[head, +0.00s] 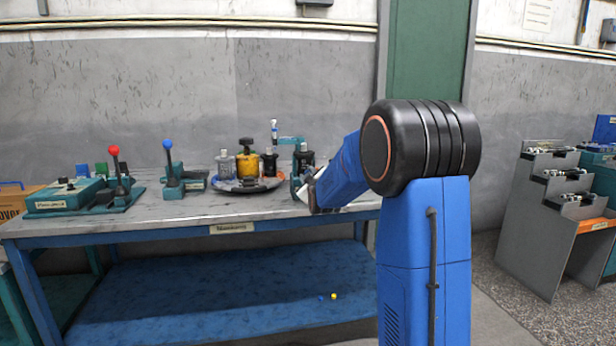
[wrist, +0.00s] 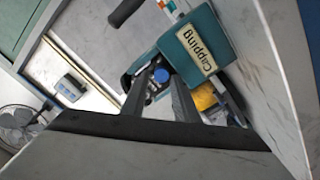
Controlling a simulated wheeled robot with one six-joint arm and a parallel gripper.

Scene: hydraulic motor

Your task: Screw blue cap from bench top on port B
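My gripper (wrist: 160,77) points at a teal fixture labelled "Capping" (wrist: 195,45) on the bench. Its two dark fingers stand apart. A round blue cap (wrist: 160,75) shows between the fingertips, seemingly just beyond them, with gaps at its sides; whether it touches a finger I cannot tell. Dark and grey metal parts surround the cap. Port B cannot be made out. In the head view my gripper is at the right end of the bench top (head: 140,231), largely hidden by my blue arm. The teal fixture (head: 297,160) shows only partly behind it.
A round tray (head: 222,189) with yellow, grey and black bottles stands left of the fixture. Lever stations with a red knob (head: 114,150) and a blue knob (head: 167,144) stand further left.

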